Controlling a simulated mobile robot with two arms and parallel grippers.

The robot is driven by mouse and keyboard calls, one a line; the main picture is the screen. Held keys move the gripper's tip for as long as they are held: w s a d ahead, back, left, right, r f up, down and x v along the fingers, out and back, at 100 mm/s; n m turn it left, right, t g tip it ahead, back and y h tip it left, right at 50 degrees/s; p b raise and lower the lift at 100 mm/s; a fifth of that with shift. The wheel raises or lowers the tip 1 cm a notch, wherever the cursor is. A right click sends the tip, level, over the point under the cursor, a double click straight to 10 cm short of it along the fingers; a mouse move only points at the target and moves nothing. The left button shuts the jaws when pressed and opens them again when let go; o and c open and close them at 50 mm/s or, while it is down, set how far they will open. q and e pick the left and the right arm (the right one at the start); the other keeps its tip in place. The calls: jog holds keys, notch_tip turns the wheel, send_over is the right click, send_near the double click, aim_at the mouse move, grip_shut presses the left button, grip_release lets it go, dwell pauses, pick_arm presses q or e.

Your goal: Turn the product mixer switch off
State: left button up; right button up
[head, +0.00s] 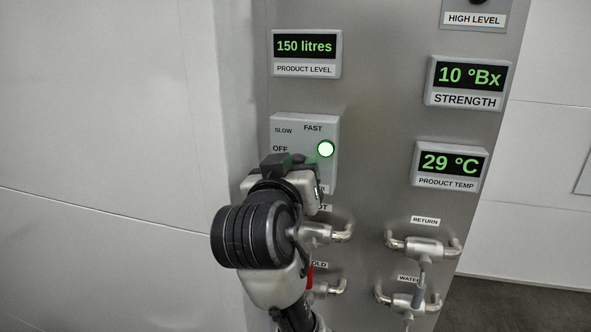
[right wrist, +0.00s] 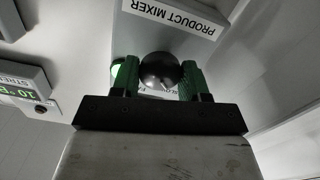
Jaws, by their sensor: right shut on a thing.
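The product mixer switch box (head: 330,124) is on the grey panel, with SLOW, FAST and OFF labels and a lit green lamp (head: 325,149). Its black round knob (right wrist: 160,68) shows in the right wrist view, below the upside-down PRODUCT MIXER label (right wrist: 172,14). My right gripper (right wrist: 161,80) has its green-padded fingers shut on the knob, one on each side. In the head view, my right gripper (head: 289,165) covers the lower part of the box and hides the knob. The knob's pointing direction cannot be told. My left gripper is not in view.
Displays for product level (head: 306,53), strength (head: 468,83) and product temperature (head: 449,165) surround the box. Pipe valves (head: 423,247) stick out below, some close to my right arm. A plain pale wall (head: 100,120) is at the left.

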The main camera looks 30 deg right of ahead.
jog(key=shift+n, duration=4.3)
jog(key=o, duration=0.9)
jog(key=shift+a, duration=0.1)
